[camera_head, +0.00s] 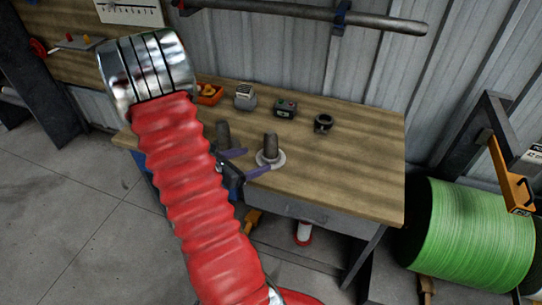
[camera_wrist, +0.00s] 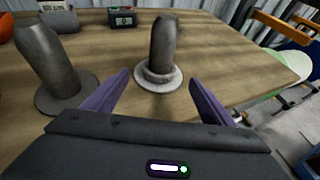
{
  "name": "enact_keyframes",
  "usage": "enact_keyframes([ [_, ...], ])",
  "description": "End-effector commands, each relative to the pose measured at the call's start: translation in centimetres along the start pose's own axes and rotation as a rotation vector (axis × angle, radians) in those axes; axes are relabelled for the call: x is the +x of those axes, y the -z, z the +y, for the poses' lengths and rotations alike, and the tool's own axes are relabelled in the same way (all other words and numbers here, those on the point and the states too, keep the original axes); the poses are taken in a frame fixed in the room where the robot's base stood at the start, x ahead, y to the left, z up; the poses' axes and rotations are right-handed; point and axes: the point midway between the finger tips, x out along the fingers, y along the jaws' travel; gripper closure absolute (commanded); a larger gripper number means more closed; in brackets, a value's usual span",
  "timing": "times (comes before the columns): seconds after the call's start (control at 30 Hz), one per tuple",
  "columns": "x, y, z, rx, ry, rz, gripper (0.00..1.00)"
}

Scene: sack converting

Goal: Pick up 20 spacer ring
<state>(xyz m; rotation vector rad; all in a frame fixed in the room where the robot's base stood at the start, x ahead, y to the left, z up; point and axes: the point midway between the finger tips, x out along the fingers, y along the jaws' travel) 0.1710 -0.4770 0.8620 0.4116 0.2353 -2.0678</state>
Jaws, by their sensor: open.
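A pale grey ring (camera_wrist: 160,76) sits around the foot of an upright dark post (camera_wrist: 163,42), on a round pale base plate (camera_wrist: 158,86); it looks like a spacer ring, but no marking on it can be read. The post also shows in the head view (camera_head: 270,146), standing on the bench. My gripper (camera_wrist: 159,78) is open and empty, its two purple fingers apart and pointing at this post from the near side, one to each side. In the head view my gripper (camera_head: 256,160) is low over the bench beside the post, partly hidden by my arm.
A second post (camera_wrist: 42,58) on a dark base stands to the left. Small devices (camera_head: 286,108) and an orange bin (camera_head: 209,95) stand behind. The bench's right side is clear.

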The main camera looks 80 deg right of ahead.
Motion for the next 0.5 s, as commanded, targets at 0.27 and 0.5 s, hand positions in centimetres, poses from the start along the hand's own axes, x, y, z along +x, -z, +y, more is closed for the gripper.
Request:
enact_keyframes([
  [0.27, 2.7, 0.0, 0.0, -0.001, 0.001, 0.0, 0.22],
  [0.5, 2.8, 0.0, 0.0, -0.001, 0.001, 0.0, 0.22],
])
